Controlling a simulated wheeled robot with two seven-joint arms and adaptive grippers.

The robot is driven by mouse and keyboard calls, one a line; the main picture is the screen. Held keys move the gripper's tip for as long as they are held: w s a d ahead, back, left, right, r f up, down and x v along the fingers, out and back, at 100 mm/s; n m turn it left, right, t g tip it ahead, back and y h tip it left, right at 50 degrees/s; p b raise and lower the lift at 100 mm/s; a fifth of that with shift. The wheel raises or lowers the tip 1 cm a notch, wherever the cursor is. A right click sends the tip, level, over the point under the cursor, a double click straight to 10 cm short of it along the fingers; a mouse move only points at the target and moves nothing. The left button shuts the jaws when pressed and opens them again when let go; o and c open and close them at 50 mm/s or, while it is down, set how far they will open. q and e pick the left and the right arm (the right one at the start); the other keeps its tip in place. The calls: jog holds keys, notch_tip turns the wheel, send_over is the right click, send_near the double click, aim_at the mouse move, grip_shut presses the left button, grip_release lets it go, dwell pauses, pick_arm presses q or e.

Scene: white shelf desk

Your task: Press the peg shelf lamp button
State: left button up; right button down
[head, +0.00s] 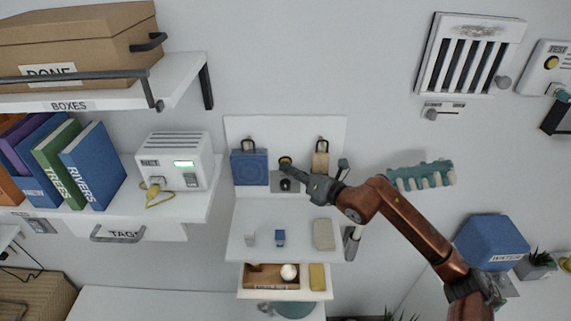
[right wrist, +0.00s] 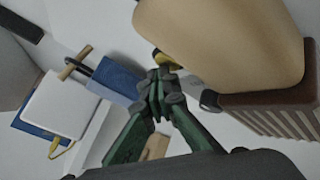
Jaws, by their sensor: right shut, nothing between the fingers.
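The peg shelf has a white back panel (head: 335,130) above a white ledge (head: 265,235). On the panel, a small yellow round piece with a dark rim (head: 285,159), which looks like the lamp button, sits above a grey box (head: 281,186) with a dark round front. My right gripper (head: 293,171) is shut and empty, its tip just in front of the button and box; I cannot tell whether it touches. In the right wrist view the shut green fingers (right wrist: 160,88) point at a yellow piece (right wrist: 165,61) partly hidden behind a large beige thing. My left gripper is not in view.
A blue hanging item (head: 249,167) is left of the button, a tan one (head: 320,160) right. Small blocks stand on the ledge, above an open drawer (head: 318,294). A teal rack (head: 422,175) is on the wall to the right. The NET box (head: 175,150) is left.

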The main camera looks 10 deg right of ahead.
jog(key=shift+s, duration=0.2)
jog(key=s+a, duration=0.1)
jog(key=s, duration=0.5)
jog(key=shift+a, duration=0.15)
dwell(2.5)
